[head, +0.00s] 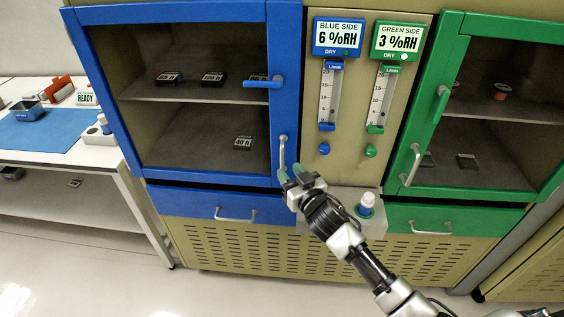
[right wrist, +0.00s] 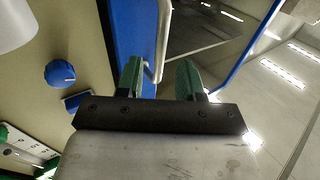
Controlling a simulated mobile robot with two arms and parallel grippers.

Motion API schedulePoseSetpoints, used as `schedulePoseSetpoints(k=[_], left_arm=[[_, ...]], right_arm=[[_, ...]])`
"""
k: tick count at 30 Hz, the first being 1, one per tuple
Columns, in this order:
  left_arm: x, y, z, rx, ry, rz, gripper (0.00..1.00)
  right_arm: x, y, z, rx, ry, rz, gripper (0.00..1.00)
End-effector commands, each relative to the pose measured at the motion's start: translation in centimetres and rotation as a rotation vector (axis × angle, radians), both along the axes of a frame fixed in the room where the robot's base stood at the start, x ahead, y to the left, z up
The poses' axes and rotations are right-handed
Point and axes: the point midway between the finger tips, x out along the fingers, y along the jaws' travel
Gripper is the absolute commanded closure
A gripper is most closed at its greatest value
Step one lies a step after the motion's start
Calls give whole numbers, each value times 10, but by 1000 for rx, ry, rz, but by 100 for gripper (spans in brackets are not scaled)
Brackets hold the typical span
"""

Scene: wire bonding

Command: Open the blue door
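The blue door (head: 183,12) is a glass door in a blue frame on the left cabinet, and it looks closed. Its silver vertical bar handle (head: 282,152) is on the lower right of the frame. A blue latch lever (head: 262,84) lies horizontally higher on the same side. My right gripper (head: 292,176) is at the lower end of the handle. In the right wrist view its green-padded fingers (right wrist: 160,82) are apart, with the handle's end (right wrist: 152,72) showing between them; I cannot tell if they touch it. My left gripper is out of view.
A blue drawer (head: 190,205) is below the door. To the right are humidity displays (head: 338,36) and a green door (head: 442,75). A white bottle (head: 366,204) stands on a small ledge near my right arm. A white table (head: 60,160) is left; floor in front is clear.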

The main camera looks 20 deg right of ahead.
Motion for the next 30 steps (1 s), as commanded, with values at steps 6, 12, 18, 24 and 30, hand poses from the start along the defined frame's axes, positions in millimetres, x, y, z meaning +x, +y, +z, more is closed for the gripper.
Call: schedulePoseSetpoints(k=[6, 12, 18, 24, 30], left_arm=[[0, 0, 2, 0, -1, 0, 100], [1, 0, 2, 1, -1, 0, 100], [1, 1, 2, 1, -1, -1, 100], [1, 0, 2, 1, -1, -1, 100], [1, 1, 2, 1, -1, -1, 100]], right_arm=[[34, 7, 0, 1, 0, -1, 63], [46, 10, 0, -1, 1, -1, 63], [47, 10, -1, 0, 2, 0, 63], [46, 10, -1, 0, 2, -1, 83], [46, 10, -1, 0, 2, -1, 100]])
